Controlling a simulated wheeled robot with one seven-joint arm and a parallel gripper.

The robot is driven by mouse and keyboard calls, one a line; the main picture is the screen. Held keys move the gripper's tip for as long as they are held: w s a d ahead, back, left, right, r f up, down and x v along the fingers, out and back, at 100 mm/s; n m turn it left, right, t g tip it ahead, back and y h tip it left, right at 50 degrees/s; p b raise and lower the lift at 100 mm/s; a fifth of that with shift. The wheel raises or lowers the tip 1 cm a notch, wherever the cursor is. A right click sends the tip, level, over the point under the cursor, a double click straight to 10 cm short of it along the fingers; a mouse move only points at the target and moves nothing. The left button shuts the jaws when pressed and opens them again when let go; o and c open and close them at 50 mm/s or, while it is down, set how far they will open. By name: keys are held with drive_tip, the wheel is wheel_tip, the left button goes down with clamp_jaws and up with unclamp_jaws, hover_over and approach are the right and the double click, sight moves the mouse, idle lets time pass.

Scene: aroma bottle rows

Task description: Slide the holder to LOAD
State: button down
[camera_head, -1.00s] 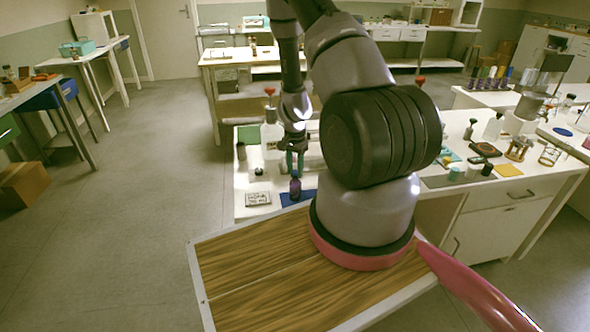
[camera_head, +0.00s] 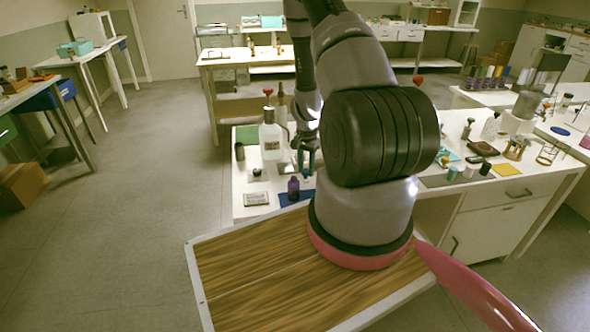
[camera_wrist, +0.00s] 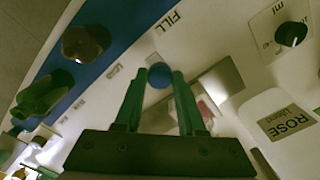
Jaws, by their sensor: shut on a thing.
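My gripper (camera_wrist: 157,82) has green fingers closed around a round blue knob (camera_wrist: 159,74) on the white panel. I take the knob to be the holder's handle; the rest of the holder is mostly hidden behind the fingers. The word FILL (camera_wrist: 170,21) is printed on the panel above and right of the knob. A smaller blurred label (camera_wrist: 115,70), perhaps LOAD, is to its left. In the head view my gripper (camera_head: 306,160) is low over the white bench, behind and right of a purple bottle (camera_head: 293,187); the knob cannot be made out there.
A dark brown bottle (camera_wrist: 86,43) and a green one (camera_wrist: 45,95) stand by the blue strip in the wrist view. A dial (camera_wrist: 291,34) and a ROSE label (camera_wrist: 287,120) are at right. A large white bottle (camera_head: 271,140) stands left of my gripper.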

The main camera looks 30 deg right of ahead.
drive_tip(key=d, duration=0.2)
drive_tip(key=s+d, duration=0.1)
drive_tip(key=d, duration=0.3)
drive_tip(key=shift+s+d, duration=0.15)
drive_tip(key=shift+s, duration=0.2)
drive_tip(key=c, duration=0.5)
unclamp_jaws()
drive_tip(key=shift+r, duration=0.1)
wheel_tip(320, 180, up, 11)
drive_tip(key=shift+f, duration=0.2)
